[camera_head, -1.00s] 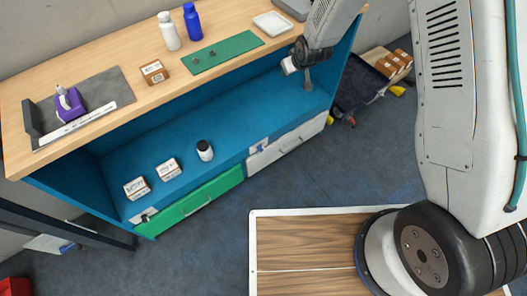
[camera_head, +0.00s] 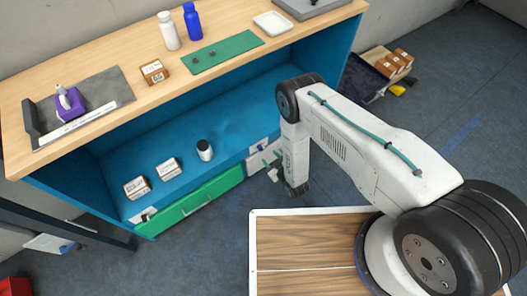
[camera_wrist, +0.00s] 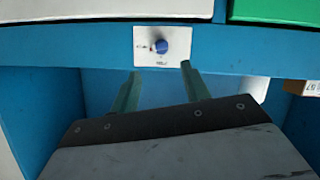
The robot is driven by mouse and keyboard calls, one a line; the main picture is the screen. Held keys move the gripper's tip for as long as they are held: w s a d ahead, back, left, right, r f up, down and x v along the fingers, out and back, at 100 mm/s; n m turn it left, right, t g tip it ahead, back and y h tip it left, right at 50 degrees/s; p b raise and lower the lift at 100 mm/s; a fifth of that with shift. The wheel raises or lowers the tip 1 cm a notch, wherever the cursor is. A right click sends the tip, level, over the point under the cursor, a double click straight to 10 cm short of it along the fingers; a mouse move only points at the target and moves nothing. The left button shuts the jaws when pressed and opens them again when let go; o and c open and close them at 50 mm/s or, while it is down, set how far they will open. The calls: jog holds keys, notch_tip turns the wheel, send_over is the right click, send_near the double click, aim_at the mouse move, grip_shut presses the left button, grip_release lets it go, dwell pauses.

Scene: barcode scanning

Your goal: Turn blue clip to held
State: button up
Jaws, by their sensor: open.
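The blue clip (camera_wrist: 160,47) is a small round blue knob on a white plate (camera_wrist: 147,36) on the blue bench front. A small red mark shows at its left; the plate's lettering is too small to read. In the wrist view, my gripper (camera_wrist: 161,70) has its two greenish fingers apart and empty, pointing at the plate, one tip below either side of the clip. I cannot tell the remaining distance. In the head view, my gripper (camera_head: 271,163) is in front of the bench by the white drawer, and the clip cannot be made out clearly.
Bottles, a green mat (camera_head: 222,52) and a tray stand on the benchtop. Floor in front is open.

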aim_at(262, 149)
jog(key=x, duration=0.7)
jog(key=shift+w+a+f, duration=0.1)
jog(key=shift+w+f, duration=0.05)
jog(key=shift+f, duration=0.15)
jog(key=c, duration=1)
